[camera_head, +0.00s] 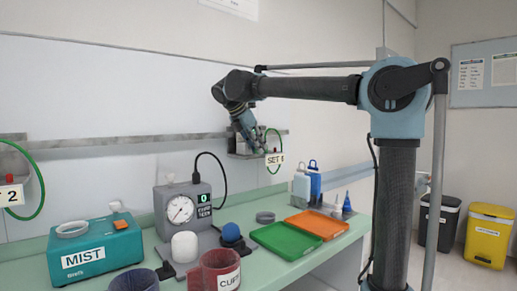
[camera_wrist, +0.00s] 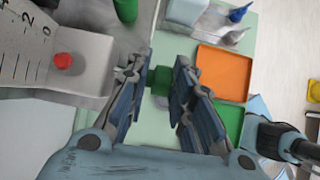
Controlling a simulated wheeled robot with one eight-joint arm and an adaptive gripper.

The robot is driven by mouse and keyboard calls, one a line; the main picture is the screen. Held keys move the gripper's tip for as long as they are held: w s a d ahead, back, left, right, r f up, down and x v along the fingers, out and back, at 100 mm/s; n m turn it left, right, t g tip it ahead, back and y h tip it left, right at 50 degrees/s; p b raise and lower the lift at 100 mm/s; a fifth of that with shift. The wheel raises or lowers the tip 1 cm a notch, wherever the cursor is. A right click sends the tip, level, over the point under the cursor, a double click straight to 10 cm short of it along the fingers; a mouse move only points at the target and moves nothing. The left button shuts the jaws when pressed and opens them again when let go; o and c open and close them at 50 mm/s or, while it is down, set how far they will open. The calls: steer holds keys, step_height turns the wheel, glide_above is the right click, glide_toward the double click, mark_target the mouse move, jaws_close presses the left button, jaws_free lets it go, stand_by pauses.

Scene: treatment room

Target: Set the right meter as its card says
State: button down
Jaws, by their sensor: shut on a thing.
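The right meter (camera_wrist: 85,60) hangs on the wall rail, mostly hidden behind my gripper in the head view. In the wrist view its pale scaled face shows marks 0, 2 and 4, and a red ball (camera_wrist: 63,61) near the 0 end. Its card (camera_head: 275,160) reads SET and a digit too small to tell surely. A green knob (camera_wrist: 183,86) sits between the fingertips. My gripper (camera_wrist: 176,92) is shut on the green knob, at the meter's side. In the head view my gripper (camera_head: 254,143) is at the rail.
The left meter's card (camera_head: 12,195) shows a 2. Below on the bench are a teal MIST box (camera_head: 100,245), a gauge (camera_head: 180,209), a red cup (camera_head: 216,272), a green tray (camera_head: 285,240) and an orange tray (camera_head: 318,224). A green hose loops by the right meter.

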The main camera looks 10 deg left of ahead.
steer(key=t+h, duration=0.2)
steer(key=s+f+t+h, duration=0.1)
steer(key=t+h, duration=0.2)
steer(key=f+t+h, duration=0.1)
steer(key=t+h, duration=0.1)
steer(key=t, duration=0.1)
steer(key=shift+s+a+h, duration=0.2)
steer(key=shift+a+h, duration=0.1)
steer(key=shift+a, duration=0.05)
steer(key=shift+t, duration=0.3)
stand_by(0.4)
steer(key=c, duration=1.5)
jaws_free()
steer(key=shift+s+r, duration=0.1)
steer(key=shift+a, duration=0.15)
steer(key=shift+v, duration=3.6)
